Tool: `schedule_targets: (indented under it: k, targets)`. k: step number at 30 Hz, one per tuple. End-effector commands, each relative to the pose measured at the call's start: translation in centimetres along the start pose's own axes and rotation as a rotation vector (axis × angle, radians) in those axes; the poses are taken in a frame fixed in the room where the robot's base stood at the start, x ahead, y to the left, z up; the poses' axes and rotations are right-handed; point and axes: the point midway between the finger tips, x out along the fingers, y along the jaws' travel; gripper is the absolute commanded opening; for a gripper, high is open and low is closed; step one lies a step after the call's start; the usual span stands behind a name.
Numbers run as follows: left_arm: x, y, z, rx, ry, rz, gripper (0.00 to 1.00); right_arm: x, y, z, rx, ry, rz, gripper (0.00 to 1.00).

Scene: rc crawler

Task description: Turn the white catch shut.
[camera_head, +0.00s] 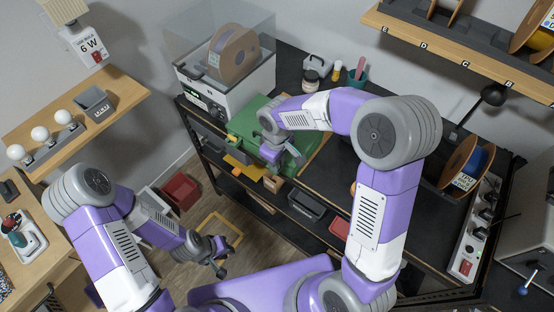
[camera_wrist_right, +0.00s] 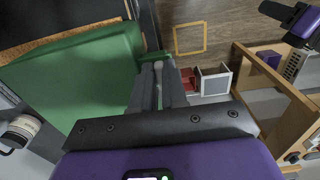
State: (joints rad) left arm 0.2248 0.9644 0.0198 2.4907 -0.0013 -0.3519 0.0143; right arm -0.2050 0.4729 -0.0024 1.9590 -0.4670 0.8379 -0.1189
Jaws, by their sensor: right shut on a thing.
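A green box-like case (camera_head: 248,122) lies on the dark workbench. In the right wrist view the case (camera_wrist_right: 80,72) fills the left side, with a small green tab (camera_wrist_right: 153,58) at its edge. My right gripper (camera_head: 287,160) is at the case's front edge; in the wrist view its fingers (camera_wrist_right: 159,84) point at that edge, shut on a narrow pale piece (camera_wrist_right: 159,72) that looks like the white catch. The fingers hide most of it, and its angle is unclear. My left gripper (camera_head: 219,262) hangs over the floor, away from the bench; its finger opening is unclear.
A printer-like machine with a spool (camera_head: 232,50) stands behind the case. A teal cup (camera_head: 355,82) and small jars are at the back of the bench. A power strip (camera_head: 475,235) is at the right. Below are a dark bin (camera_head: 305,208) and a red bin (camera_head: 180,190).

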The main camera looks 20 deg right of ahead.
Motion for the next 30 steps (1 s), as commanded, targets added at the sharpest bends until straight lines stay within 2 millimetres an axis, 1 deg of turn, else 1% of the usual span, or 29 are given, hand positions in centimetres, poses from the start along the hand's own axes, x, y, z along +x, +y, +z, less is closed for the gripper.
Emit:
schedule_targets:
  k: [7, 21, 22, 23, 24, 30]
  targets:
    - [-0.14, 0.05, 0.01, 0.0, 0.0, 0.0, 0.21, 0.0, -0.11, 0.04, -0.066, -0.002, -0.002, 0.0]
    - [-0.15, 0.05, 0.01, 0.0, 0.0, 0.0, 0.21, 0.04, -0.13, 0.08, -0.079, -0.004, -0.002, 0.0]
    - [-0.15, 0.06, 0.01, 0.0, 0.0, 0.0, 0.21, 0.04, -0.13, 0.08, -0.079, -0.004, -0.002, 0.16]
    - [-0.15, 0.06, 0.01, 0.0, 0.0, 0.0, 0.21, 0.04, -0.13, 0.08, -0.079, -0.004, -0.002, 0.21]
    - [-0.15, 0.06, 0.01, 0.0, 0.0, 0.0, 0.21, 0.04, -0.12, 0.08, -0.078, -0.004, -0.002, 0.23]
    - [-0.15, 0.05, 0.01, 0.0, 0.0, 0.0, 0.21, 0.02, -0.05, 0.06, -0.075, -0.002, -0.001, 0.23]
